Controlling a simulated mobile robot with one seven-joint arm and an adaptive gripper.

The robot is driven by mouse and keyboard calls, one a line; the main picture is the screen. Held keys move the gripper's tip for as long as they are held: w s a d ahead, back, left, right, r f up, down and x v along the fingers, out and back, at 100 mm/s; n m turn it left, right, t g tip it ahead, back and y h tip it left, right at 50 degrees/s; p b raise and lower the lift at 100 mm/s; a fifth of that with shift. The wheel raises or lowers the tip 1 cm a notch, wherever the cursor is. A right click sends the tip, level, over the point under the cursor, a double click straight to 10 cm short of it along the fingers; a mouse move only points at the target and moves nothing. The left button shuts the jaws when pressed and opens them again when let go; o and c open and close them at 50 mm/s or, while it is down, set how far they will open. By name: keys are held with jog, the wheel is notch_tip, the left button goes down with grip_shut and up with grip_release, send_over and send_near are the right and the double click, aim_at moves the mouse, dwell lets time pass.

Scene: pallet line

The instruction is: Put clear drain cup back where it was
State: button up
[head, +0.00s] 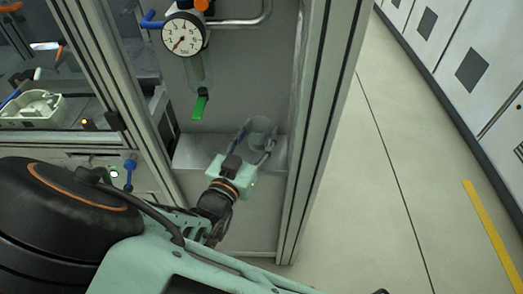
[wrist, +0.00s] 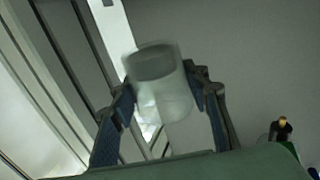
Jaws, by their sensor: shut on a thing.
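The clear drain cup (head: 261,131) is a small translucent cup inside the cabinet bay, low on the right side. My gripper (head: 257,134) is shut on it, with one finger on each side. In the wrist view the cup (wrist: 164,88) sits between the two blue-padded fingers (wrist: 165,105) and looks slightly tilted, its opening toward the top. The cup is over or in front of a grey metal ledge (head: 190,150); I cannot tell whether it touches it.
A pressure gauge (head: 184,34) with a clear bowl below it and a green lever (head: 200,107) hangs at the upper left of the bay. A metal frame post (head: 318,120) bounds the bay on the right. A blue-handled valve (head: 130,172) is at left. The floor (head: 400,140) at right is open.

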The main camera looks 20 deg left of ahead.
jog(key=shift+w+f+b, duration=1)
jog(key=shift+w+f, duration=0.2)
jog(key=shift+f, duration=0.25)
jog(key=f+b, duration=0.3)
jog(key=shift+w+f, duration=0.3)
jog(key=shift+f, duration=0.15)
jog(key=o, duration=1.1)
jog(key=shift+c, duration=0.2)
